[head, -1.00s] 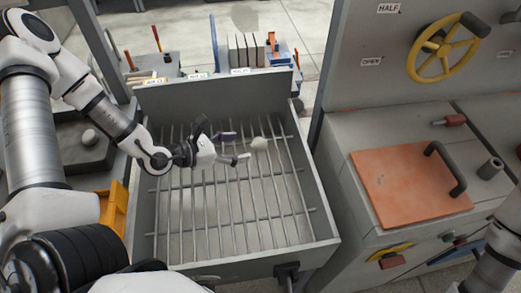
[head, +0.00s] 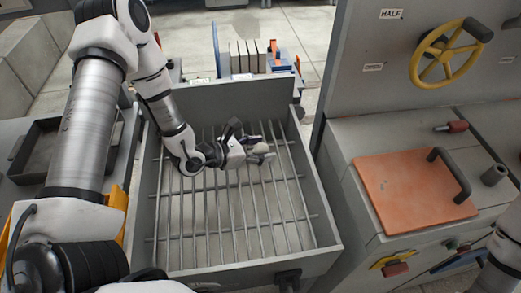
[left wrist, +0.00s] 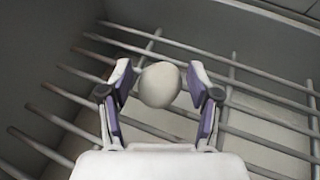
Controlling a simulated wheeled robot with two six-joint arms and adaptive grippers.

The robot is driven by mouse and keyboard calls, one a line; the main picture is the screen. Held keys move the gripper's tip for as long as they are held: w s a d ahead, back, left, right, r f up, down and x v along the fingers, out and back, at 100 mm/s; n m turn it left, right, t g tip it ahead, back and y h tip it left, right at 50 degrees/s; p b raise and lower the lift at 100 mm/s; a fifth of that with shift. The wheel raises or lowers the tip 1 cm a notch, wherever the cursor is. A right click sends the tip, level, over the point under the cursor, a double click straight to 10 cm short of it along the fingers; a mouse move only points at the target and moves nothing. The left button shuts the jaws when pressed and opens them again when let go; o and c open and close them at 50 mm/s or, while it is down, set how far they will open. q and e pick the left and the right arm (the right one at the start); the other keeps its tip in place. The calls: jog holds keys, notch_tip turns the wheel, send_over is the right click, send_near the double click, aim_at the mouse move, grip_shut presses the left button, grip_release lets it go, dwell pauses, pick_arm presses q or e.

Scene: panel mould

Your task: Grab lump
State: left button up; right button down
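The pale, rounded lump (head: 260,149) is over the bars of the grate (head: 235,212) inside the grey metal box. In the left wrist view the lump (left wrist: 160,86) sits between the fingertips of my left gripper (left wrist: 160,80). The purple-padded fingers stand on either side of it, with what looks like a narrow gap to each. My left gripper (head: 256,152) looks open around the lump in the head view. Part of my right arm shows at the lower right edge; its gripper is out of view.
The box walls (head: 225,95) surround the grate. To the right stands a cabinet with an orange plate (head: 410,188) with a black handle and a yellow handwheel (head: 448,52). A dark tray (head: 38,150) lies at the left. Upright slabs (head: 244,57) stand behind the box.

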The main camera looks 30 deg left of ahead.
pick_arm(q)
jog(key=c, duration=0.8)
jog(key=shift+o, duration=0.2)
jog(key=shift+r, duration=0.15)
